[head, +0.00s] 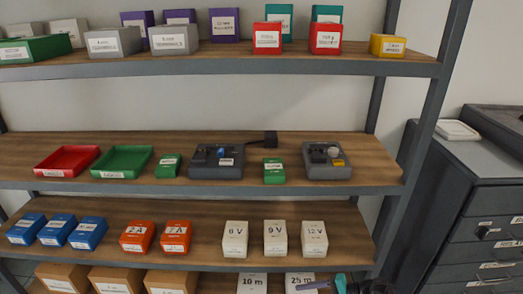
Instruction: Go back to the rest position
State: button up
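What looks like part of my arm and gripper (341,284) shows at the bottom edge, right of the middle, in the head view. It is dark with a teal part and is cut off by the frame. It appears in front of the lowest visible shelf, near the white "25 m" box (300,279). Its fingers do not show clearly, so I cannot tell whether it is open or shut, or whether it holds anything.
A shelf rack fills the view. Its middle shelf (365,184) holds a red tray (67,161), a green tray (122,161), green boxes and two dark devices (216,161) (326,160). Boxes fill the other shelves. A dark drawer cabinet (485,215) stands at right.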

jog(key=s+a+f+n+g+h+p, duration=0.2)
jog(key=s+a+f+g, duration=0.25)
jog(key=s, duration=0.35)
jog(key=s+a+f+n+g+h+p, duration=0.2)
jog(key=s+a+f+g+h, duration=0.1)
jog(key=s+a+f, duration=0.4)
jog(key=s+d+n+g+h, duration=0.1)
jog(key=s+d+n+h, duration=0.2)
jog(key=s, duration=0.5)
jog(key=d+f+n+h, duration=0.1)
jog(key=d+f+h, duration=0.2)
jog(key=d, duration=0.6)
jog(key=shift+d+f+h, duration=0.15)
jog(key=shift+d+h, duration=0.05)
jog(key=shift+h, duration=0.4)
jog(key=shift+t, duration=0.25)
jog(key=c, duration=0.7)
jog(key=shift+d, duration=0.1)
